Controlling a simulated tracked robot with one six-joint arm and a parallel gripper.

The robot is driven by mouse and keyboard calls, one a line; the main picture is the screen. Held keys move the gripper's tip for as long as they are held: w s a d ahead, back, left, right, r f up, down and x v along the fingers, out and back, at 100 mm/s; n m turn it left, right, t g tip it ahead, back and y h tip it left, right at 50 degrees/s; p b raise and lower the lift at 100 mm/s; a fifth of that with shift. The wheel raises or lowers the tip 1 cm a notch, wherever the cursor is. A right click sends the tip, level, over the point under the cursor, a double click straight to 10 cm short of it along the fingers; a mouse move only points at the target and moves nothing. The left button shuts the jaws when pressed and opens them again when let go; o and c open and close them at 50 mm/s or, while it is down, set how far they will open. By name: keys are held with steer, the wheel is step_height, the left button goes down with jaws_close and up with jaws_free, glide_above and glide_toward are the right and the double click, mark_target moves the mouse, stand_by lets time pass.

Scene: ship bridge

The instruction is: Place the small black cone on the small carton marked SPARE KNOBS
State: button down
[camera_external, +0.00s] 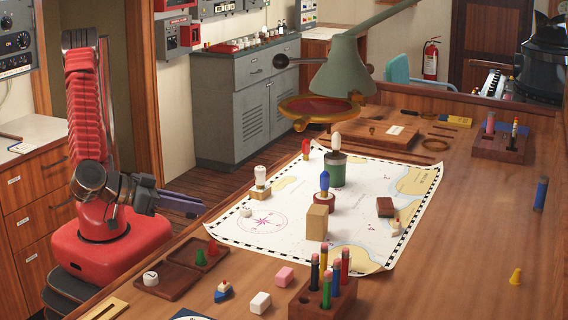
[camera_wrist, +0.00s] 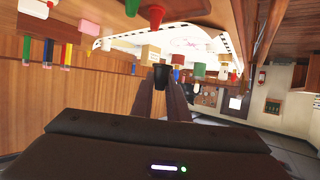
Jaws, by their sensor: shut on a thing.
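My gripper (camera_external: 190,204) is at the left, beyond the desk's left edge, pointing right toward the desk. In the wrist view its fingers (camera_wrist: 163,92) are shut on a small black cone (camera_wrist: 162,76) at their tips. I cannot make out the cone in the external view. A tan carton (camera_external: 317,222) stands upright on the chart, well to the right of my gripper. No marking can be read on it, so I cannot confirm it is the SPARE KNOBS one. A tan box also shows beyond the fingertips in the wrist view (camera_wrist: 150,53).
The wrist view is upside down. A pen block (camera_external: 310,304) stands in front. Low trays (camera_external: 165,280) lie nearer my arm. A lamp (camera_external: 342,70) overhangs the desk.

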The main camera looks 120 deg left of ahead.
steer(key=w+a+n+g+y, duration=0.1)
steer(key=w+a+n+g, duration=0.3)
steer(key=a, duration=0.6)
step_height(320, 180, up, 8)
steer(key=f+m+t+h, duration=0.1)
steer(key=m+t+h, duration=0.1)
steer(key=m+t, duration=0.3)
glide_above(318, 209)
steer(key=shift+r, duration=0.25)
steer(key=shift+f, duration=0.1)
steer(key=shift+f, duration=3.1)
steer(key=shift+f, duration=1.85)
